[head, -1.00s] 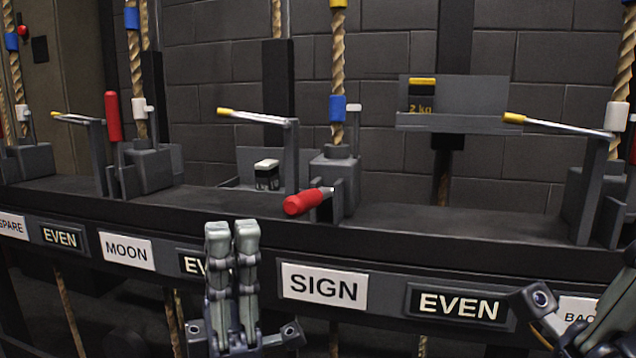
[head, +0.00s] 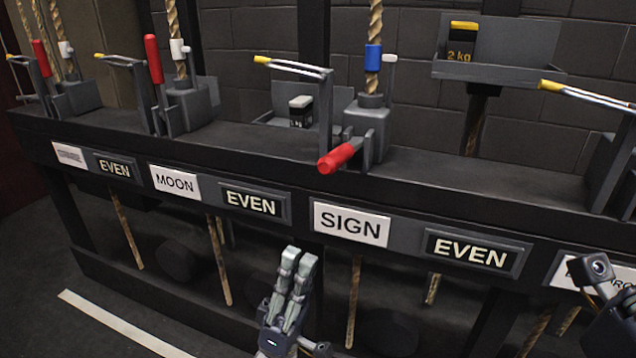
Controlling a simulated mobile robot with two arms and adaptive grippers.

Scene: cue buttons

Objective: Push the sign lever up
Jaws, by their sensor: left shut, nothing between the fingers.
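The sign lever (head: 340,158) has a red grip and juts outward and down from its grey bracket, above the white SIGN plate (head: 351,225). A rope with a blue band (head: 373,58) rises behind the bracket. My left gripper (head: 301,254) is shut and empty. In the picture it is below and left of the SIGN plate, apart from the lever. Part of my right gripper (head: 606,290) shows at the lower right edge; its fingertips are not clear.
Other red levers (head: 153,59) stand upright to the left. Thin yellow-tipped bars (head: 290,66) reach out above the rail (head: 240,155). An EVEN display (head: 472,252) is right of the SIGN plate. A shelf (head: 495,72) holds a 2 kg block (head: 461,42).

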